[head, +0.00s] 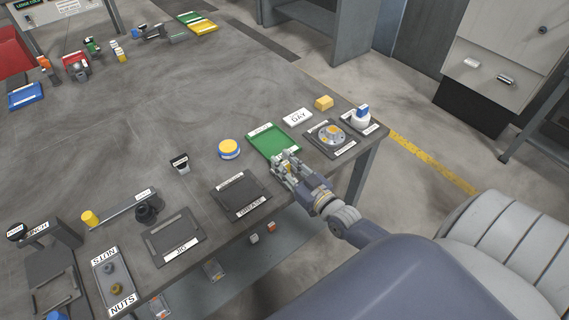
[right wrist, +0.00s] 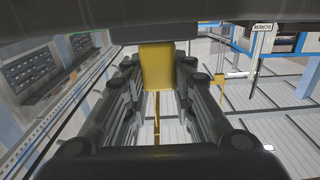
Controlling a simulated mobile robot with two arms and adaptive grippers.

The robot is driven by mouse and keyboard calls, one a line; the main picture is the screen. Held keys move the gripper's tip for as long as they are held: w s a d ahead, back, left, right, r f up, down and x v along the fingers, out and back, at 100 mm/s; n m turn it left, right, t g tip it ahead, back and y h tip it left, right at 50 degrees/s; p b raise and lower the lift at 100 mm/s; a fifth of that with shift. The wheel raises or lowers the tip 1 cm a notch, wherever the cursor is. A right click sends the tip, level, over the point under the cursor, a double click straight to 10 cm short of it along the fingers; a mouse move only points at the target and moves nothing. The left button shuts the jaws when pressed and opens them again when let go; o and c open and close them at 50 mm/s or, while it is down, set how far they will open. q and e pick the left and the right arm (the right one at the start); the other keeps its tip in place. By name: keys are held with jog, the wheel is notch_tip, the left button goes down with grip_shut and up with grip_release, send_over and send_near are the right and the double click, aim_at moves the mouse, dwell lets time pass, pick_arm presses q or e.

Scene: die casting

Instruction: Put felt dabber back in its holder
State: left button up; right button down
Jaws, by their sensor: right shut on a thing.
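My right gripper (head: 284,166) is over the near edge of the green tray (head: 273,141), at the right part of the workbench. In the right wrist view its two fingers are shut on a yellow piece (right wrist: 157,68), probably the felt dabber. Only its yellow part shows; the rest is hidden by the gripper. In the head view just a little yellow shows between the fingers. I cannot tell for certain which item is the dabber's holder. My left gripper is not in view.
Beside the green tray are a white label block (head: 297,117), a yellow block (head: 324,102), a dark tray with a round metal part (head: 332,134) and a white-and-blue container (head: 361,118). A blue-and-yellow round tin (head: 229,149) and empty dark tray (head: 241,195) lie left. The bench middle is clear.

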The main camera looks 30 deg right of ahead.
jog(key=shift+f, duration=0.15)
jog(key=c, duration=1.4)
grip_release()
jog(key=shift+o, duration=0.2)
